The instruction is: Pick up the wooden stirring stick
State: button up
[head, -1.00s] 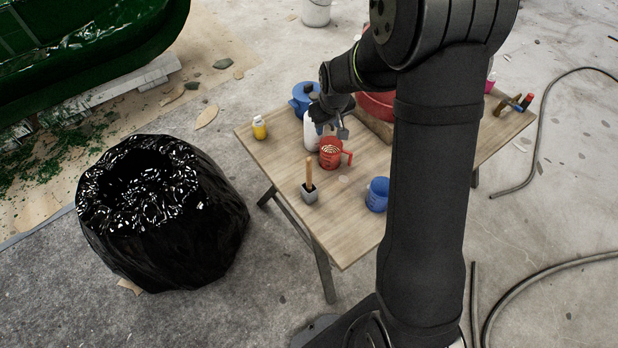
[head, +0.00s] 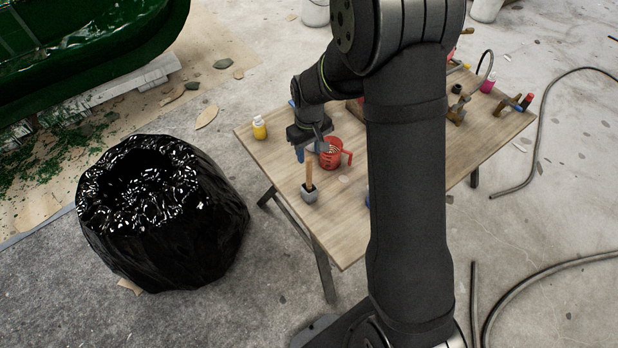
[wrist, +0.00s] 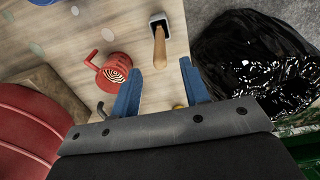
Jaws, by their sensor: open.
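My gripper (head: 308,150) is above the table, just behind and above the stick in the head view. Its blue fingers (wrist: 160,88) are apart with nothing between them, and the stick's near end is a little beyond the fingertips.
A red mug (head: 332,153) stands beside the holder, close to my gripper. A yellow bottle (head: 259,128) is at the table's left edge. A black bag-lined bin (head: 165,220) stands left of the table (head: 345,225). A blue cup is mostly hidden behind my arm.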

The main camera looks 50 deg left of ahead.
aim_at(309, 165)
jog(key=shift+a+f, duration=0.1)
jog(key=shift+f, duration=3.3)
jog(key=shift+c, duration=0.2)
grip_shut()
